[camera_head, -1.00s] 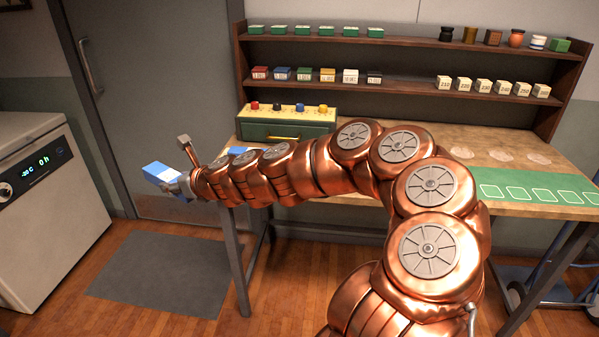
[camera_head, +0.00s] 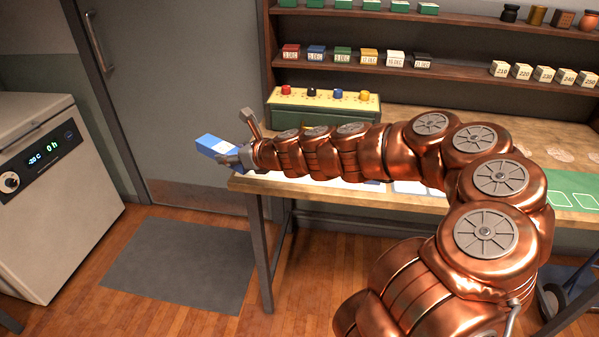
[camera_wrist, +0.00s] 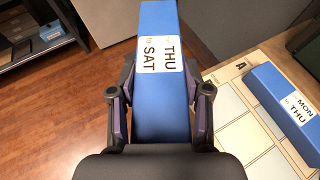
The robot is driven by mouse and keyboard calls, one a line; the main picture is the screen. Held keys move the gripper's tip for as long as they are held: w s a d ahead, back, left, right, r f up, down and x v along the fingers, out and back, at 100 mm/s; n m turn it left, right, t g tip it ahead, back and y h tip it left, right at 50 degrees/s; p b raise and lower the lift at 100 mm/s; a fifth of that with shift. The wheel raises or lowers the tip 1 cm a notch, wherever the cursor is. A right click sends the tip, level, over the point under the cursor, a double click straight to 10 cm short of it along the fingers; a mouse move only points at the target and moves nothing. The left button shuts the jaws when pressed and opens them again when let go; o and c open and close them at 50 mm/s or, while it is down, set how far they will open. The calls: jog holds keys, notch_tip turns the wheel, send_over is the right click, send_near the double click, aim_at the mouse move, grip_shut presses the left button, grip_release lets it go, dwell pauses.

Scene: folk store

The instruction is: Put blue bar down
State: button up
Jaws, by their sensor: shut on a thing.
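A blue bar (camera_wrist: 157,105) with a white label reading "THU to SAT" is held between the two fingers of my gripper (camera_wrist: 160,110) in the wrist view. In the head view the same bar (camera_head: 214,146) sticks out to the left of my gripper (camera_head: 240,155), beyond the table's left end and in the air. A second blue bar (camera_wrist: 290,115), labelled "MON" and "THU", lies on a pale board (camera_wrist: 235,115) marked with squares, to the right of my gripper. My arm hides much of the board in the head view.
The wooden table (camera_head: 420,120) carries a green box with colored knobs (camera_head: 325,113) and a two-level shelf (camera_head: 440,70) with small blocks. A white freezer (camera_head: 50,190) stands at left. A grey mat (camera_head: 180,265) lies on clear floor.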

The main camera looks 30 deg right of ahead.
jog(key=s+d+f+n+g+y+b, duration=0.25)
jog(key=s+d, duration=0.35)
jog(key=s, duration=0.3)
jog(key=s+d+f+n+g+y+b, duration=0.1)
jog(key=s+d+n+y+b, duration=0.2)
jog(key=s+d, duration=0.5)
jog(key=w+d, duration=0.2)
jog(key=w, duration=0.1)
jog(key=w+d+f+p, duration=0.1)
jog(key=w+d, duration=0.1)
jog(key=w, duration=0.2)
jog(key=w+d, duration=0.3)
jog(key=w, duration=0.1)
jog(key=shift+w+f, duration=0.2)
jog(key=shift+f, duration=0.05)
jog(key=shift+w+d+f, duration=0.1)
jog(key=shift+f, duration=1.65)
jog(key=o, duration=1.2)
jog(key=shift+o, duration=0.2)
